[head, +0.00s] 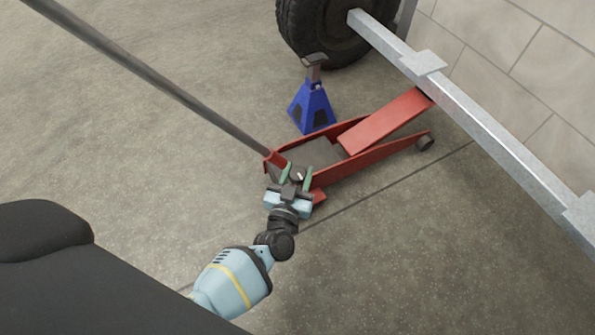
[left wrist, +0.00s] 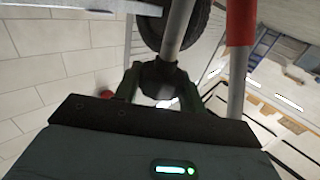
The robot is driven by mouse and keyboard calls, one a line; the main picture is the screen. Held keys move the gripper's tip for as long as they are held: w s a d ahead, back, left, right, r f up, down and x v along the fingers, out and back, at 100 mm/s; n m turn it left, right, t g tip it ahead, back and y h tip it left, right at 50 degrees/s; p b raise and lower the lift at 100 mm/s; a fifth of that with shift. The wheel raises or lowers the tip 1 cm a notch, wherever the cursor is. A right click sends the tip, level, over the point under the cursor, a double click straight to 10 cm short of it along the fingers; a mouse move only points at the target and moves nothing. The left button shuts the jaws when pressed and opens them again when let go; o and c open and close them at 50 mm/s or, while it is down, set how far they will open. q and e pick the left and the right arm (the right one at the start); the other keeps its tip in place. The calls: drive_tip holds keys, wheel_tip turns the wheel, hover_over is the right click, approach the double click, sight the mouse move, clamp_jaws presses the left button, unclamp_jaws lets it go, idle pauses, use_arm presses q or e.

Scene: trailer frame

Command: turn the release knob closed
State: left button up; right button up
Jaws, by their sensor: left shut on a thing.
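The release knob (head: 298,174) is a small dark knob with a pale mark at the rear of the red floor jack (head: 345,172), near the foot of the jack's long handle (head: 150,82). My left gripper (head: 296,176) is shut on the knob, with its green fingers on either side. In the left wrist view the dark knob (left wrist: 160,76) sits between the fingers, which partly cover it. The jack's lift arm is raised and its far end is under the trailer beam (head: 490,133); contact there is hidden. My right gripper is not in view.
A blue jack stand (head: 312,106) stands beside the jack, near a black tyre (head: 325,30). A block wall (head: 545,60) rises behind the beam. The handle slants up across the left side. The concrete floor in front and to the right is clear.

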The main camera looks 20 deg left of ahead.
sight(296, 181)
use_arm(q)
drive_tip(key=shift+h, duration=0.4)
drive_tip(key=o, duration=0.9)
drive_tip(key=shift+o, duration=0.2)
drive_tip(key=shift+s, duration=0.15)
drive_tip(key=s+p, duration=0.1)
drive_tip(key=s, duration=0.3)
drive_tip(key=s+p, duration=0.1)
drive_tip(key=s, duration=0.1)
drive_tip(key=shift+d+p, duration=0.3)
drive_tip(key=shift+d, duration=0.1)
drive_tip(key=shift+s, duration=0.7)
